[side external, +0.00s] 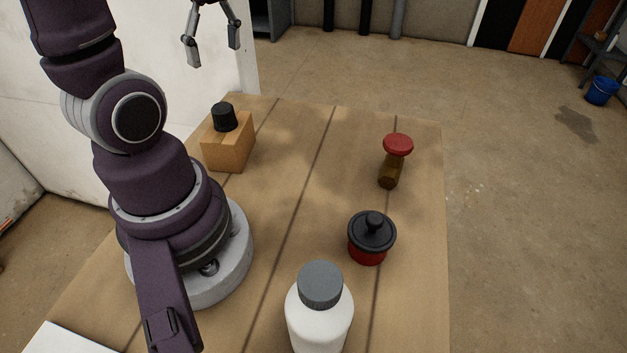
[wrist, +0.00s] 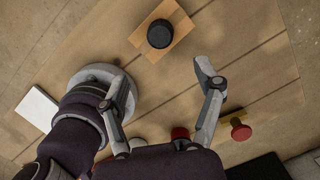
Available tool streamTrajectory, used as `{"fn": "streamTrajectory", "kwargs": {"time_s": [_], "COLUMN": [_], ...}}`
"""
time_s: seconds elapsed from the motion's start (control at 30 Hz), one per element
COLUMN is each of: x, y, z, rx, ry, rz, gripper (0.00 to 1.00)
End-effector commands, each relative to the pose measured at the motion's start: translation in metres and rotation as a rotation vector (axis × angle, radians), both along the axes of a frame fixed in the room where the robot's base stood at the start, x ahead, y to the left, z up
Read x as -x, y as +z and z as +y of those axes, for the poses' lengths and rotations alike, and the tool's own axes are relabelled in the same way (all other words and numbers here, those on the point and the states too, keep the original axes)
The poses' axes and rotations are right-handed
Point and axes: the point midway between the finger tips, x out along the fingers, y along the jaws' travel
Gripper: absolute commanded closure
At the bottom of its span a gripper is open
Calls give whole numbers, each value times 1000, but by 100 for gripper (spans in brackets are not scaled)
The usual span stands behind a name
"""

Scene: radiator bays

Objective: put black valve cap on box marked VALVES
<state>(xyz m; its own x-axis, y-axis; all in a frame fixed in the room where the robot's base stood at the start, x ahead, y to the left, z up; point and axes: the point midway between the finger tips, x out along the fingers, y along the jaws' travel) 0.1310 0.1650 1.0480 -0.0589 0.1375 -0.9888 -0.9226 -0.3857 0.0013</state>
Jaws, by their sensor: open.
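The black valve cap (side external: 224,117) sits upright on top of a small cardboard box (side external: 228,154) at the table's far left. In the wrist view the cap (wrist: 160,33) lies within the outline of the box top (wrist: 178,22). No marking on the box is readable in either view. My gripper (side external: 214,52) is open and empty, raised above and apart from the cap and box. In the wrist view its spread fingers (wrist: 162,78) have nothing between them, and the cap shows beyond the tips.
The table's middle is clear.

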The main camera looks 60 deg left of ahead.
Motion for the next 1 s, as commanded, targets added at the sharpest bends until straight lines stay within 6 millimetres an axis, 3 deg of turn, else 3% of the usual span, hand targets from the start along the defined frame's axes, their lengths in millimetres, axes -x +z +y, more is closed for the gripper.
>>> {"fn": "streamTrajectory", "kwargs": {"time_s": [0.17,0.3,0.5,0.67,1.0], "x": [-19,-36,-37,-34,-34], "y": [10,16,17,15,15], "z": [-31,-86,-147,-165,-165], "rx": [-23,52,282,372,377], "ry": [197,552,975,1117,1132], "rz": [-151,-387,-552,-566,-565], "gripper": [33,33,33,33,33]}}
